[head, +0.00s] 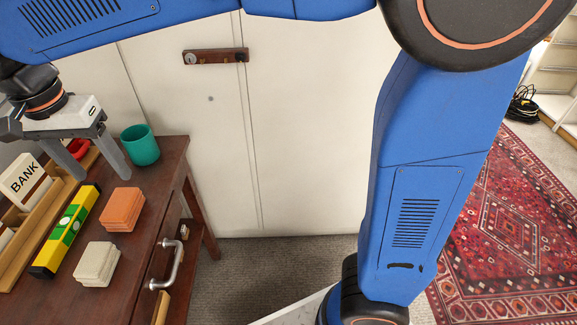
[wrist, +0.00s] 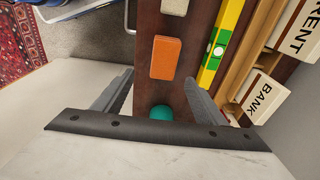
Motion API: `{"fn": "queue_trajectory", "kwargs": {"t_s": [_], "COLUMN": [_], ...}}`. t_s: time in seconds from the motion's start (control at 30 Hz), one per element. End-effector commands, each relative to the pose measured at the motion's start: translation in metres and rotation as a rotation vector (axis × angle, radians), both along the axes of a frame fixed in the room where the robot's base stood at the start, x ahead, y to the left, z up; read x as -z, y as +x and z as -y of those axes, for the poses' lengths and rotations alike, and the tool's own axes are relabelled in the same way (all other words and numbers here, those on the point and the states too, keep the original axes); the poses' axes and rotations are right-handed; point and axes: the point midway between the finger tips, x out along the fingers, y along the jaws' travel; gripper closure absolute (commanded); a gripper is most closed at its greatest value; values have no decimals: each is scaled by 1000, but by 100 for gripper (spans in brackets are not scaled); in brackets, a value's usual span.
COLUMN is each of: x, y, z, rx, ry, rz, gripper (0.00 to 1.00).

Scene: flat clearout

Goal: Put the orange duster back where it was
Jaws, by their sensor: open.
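The orange duster (head: 121,209), a folded-looking block, lies flat on the dark wooden desk, between a yellow-green spirit level and the desk's front edge. It also shows in the wrist view (wrist: 165,58), just beyond the fingertips. My gripper (head: 100,177) is open and empty above the desk, behind the duster and apart from it. In the wrist view my gripper (wrist: 158,82) has its two fingers spread with nothing between them at the tips.
A cream folded block (head: 97,264) lies in front of the duster. The spirit level (head: 66,232) and a wooden rack (head: 40,226) with a BANK card box (head: 25,183) stand to the left. A teal cup (head: 140,146) stands behind. A metal drawer handle (head: 168,265) sticks out at the desk's front.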

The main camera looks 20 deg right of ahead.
Motion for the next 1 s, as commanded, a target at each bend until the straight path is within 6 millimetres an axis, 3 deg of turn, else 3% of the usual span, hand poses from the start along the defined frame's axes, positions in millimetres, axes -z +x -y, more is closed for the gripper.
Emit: {"fn": "queue_trajectory", "kwargs": {"t_s": [0.23,0.47,0.7,1.0], "x": [-8,-3,14,51], "y": [21,18,-8,-63], "z": [103,207,301,391], "rx": [-55,-132,-207,-297], "ry": [36,61,61,21], "rz": [21,65,127,216], "gripper": [35,35,35,35]}}
